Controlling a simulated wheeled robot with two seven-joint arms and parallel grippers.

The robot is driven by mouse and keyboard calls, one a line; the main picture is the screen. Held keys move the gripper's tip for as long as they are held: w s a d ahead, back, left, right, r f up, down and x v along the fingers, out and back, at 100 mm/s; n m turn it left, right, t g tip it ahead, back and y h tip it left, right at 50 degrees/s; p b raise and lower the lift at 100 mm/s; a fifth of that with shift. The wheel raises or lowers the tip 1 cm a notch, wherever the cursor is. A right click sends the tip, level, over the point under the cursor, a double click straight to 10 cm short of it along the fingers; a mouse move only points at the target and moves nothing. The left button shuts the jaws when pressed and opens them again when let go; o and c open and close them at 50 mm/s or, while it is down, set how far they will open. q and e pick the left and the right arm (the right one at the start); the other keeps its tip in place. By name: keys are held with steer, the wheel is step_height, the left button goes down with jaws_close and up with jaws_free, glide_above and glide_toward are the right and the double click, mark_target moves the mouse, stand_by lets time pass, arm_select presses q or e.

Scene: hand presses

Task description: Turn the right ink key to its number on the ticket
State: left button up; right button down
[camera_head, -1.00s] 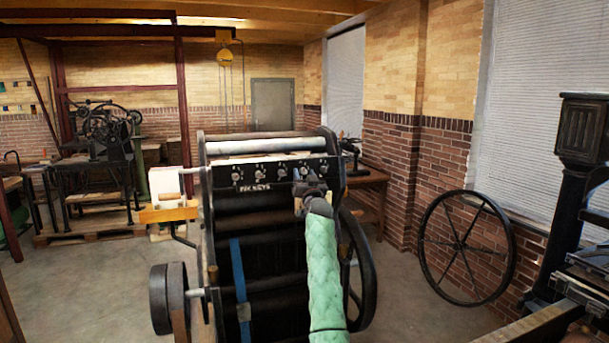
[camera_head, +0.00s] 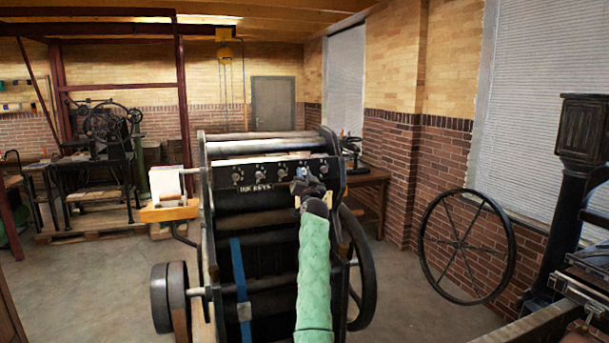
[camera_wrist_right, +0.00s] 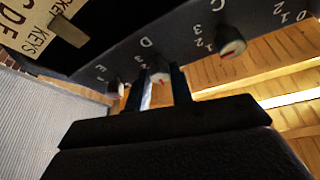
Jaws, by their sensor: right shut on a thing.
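My right gripper (camera_head: 307,183) is at the ink key panel on the front of the press. In the right wrist view its two dark fingers (camera_wrist_right: 161,88) are shut on the pale ink key D (camera_wrist_right: 160,79), one on either side. Ink key C (camera_wrist_right: 231,43) and ink key E (camera_wrist_right: 115,88) stand free on either side. A cream ticket (camera_wrist_right: 24,25) with the word KEYS and letters shows in part, upper left in the wrist view; no setting is legible. My left gripper is out of view.
The black press has dark rollers (camera_head: 262,224) below the key panel (camera_head: 257,175). A wooden tray (camera_head: 170,212) juts out at its left. A spoked wheel (camera_head: 466,246) leans by the brick wall at right. The floor between is clear.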

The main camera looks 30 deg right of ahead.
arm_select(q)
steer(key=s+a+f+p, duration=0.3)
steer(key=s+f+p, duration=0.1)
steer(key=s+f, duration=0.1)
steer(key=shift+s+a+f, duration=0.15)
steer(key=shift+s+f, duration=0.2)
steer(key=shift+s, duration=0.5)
arm_select(e)
steer(key=shift+a+r+m+g+h, duration=0.1)
steer(key=shift+m+g+h, duration=0.6)
steer(key=shift+m, duration=1.3)
steer(key=shift+m+g+h, duration=0.5)
steer(key=shift+m+g, duration=0.3)
steer(key=shift+m, duration=1.2)
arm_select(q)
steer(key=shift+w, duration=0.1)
arm_select(e)
steer(key=c, duration=1.2)
jaws_free()
steer(key=shift+c, duration=0.2)
